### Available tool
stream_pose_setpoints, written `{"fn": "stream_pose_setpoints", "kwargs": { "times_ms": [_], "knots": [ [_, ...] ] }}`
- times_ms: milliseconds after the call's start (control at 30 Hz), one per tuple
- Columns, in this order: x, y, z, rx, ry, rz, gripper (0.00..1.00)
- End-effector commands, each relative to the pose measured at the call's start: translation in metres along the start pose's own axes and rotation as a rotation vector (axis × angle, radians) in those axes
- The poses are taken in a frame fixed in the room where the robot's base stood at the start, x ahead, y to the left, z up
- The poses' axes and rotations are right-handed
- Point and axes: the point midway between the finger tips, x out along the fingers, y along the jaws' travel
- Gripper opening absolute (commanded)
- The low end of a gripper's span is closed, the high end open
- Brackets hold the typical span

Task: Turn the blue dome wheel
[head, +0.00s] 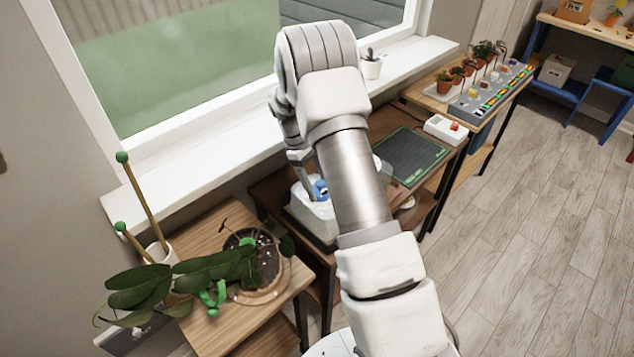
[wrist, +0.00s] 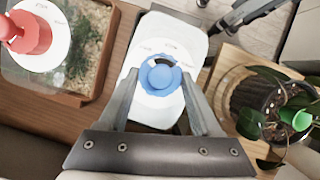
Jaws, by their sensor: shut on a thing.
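The blue dome wheel (wrist: 160,77) sits on the white housing (wrist: 180,42), which has faint printed marks around the wheel. In the head view the wheel (head: 321,189) is partly hidden by my arm, and the white housing (head: 318,222) stands on a dark wooden table. My gripper (wrist: 160,80) is over the housing with one finger on each side of the wheel, shut on it. In the head view much of my gripper (head: 312,191) is hidden behind my own arm.
A red knob (wrist: 30,35) on a white disc sits over a planted container left in the wrist view. A potted plant (head: 262,262) with large leaves stands close by. A dark green mat (head: 412,156) and a white box with a red button (head: 446,129) lie farther right.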

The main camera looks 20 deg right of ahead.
Motion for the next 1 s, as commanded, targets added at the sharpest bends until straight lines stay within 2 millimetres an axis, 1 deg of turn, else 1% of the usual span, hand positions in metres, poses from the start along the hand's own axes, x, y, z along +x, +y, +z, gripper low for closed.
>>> {"fn": "stream_pose_setpoints", "kwargs": {
  "times_ms": [200, 400, 967, 1000],
  "knots": [
    [0.0, 0.002, 0.0008, 0.118, 0.0, -0.049, 0.1],
    [0.0001, 0.0024, 0.0004, 0.178, 0.001, -0.074, 0.1],
    [0.0002, 0.0024, 0.0005, 0.202, 0.0, -0.084, 0.1],
    [0.0002, 0.0024, 0.0005, 0.202, 0.0, -0.084, 0.69]
  ]
}}
